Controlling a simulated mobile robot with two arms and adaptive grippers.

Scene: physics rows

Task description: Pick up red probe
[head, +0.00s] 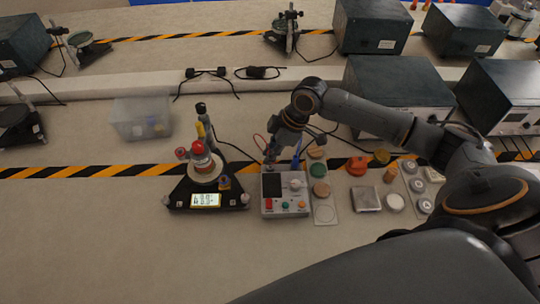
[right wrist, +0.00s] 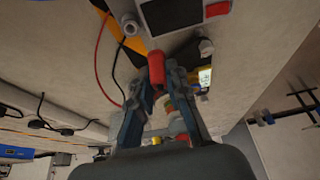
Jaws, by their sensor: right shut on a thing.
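The red probe (right wrist: 156,68) shows in the right wrist view as a short red body between the fingertips. My right gripper (right wrist: 157,84) is shut on it. In the head view, my right gripper (head: 271,155) is just above the back edge of a grey meter box (head: 285,207). The probe is hard to make out there, largely hidden by the gripper. A thin red lead (right wrist: 97,68) curves beside a black one in the wrist view. My left gripper is not in view.
A black instrument (head: 180,196) with a digital display stands left of the meter box. Several small discs and blocks, including an orange piece (head: 357,165), lie to the right. A clear bin (head: 142,118) stands at left. The front bench is bare at left.

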